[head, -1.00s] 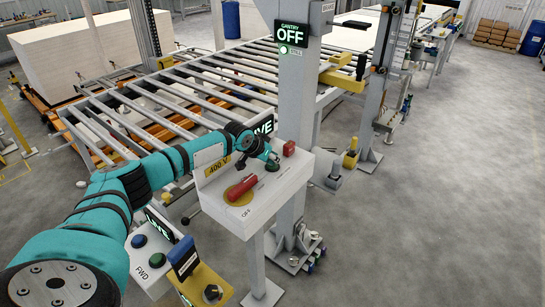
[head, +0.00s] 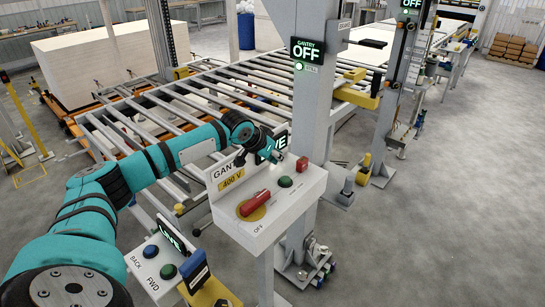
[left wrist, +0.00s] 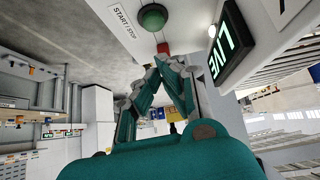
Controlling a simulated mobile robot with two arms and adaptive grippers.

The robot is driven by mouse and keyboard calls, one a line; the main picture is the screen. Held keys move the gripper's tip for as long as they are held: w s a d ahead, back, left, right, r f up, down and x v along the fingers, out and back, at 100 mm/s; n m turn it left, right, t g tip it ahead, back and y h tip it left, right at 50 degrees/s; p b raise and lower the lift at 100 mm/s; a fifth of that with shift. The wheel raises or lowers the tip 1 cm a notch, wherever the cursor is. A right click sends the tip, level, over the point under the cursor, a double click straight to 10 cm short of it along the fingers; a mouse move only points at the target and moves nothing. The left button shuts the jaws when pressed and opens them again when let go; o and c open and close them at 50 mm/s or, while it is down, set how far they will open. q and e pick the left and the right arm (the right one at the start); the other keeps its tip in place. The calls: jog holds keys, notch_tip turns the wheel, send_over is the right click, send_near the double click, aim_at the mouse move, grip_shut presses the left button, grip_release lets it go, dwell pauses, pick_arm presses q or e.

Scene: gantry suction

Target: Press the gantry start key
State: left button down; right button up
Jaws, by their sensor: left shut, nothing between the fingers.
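The gantry control box (head: 262,222) stands on a post at centre. Its sloped face carries a round green key (head: 285,182), a small red button (head: 302,165) and a red rotary handle (head: 256,203) on a yellow disc. The green key also shows in the left wrist view (left wrist: 152,17), beside a START / STOP label. My left gripper (head: 277,157) is shut and empty, above and behind the green key and apart from it. Its closed fingertips show in the left wrist view (left wrist: 160,62). The gantry sign (head: 308,51) reads OFF. My right gripper is out of view.
A second key box (head: 160,270) with green and blue buttons, marked BACK and FWD, stands front left of the gantry box. A grey column (head: 318,120) rises behind the box. The roller conveyor (head: 200,105) lies beyond. Floor at right is clear.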

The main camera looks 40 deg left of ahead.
pick_arm(q)
jog(key=shift+v, duration=1.3)
dwell(0.4)
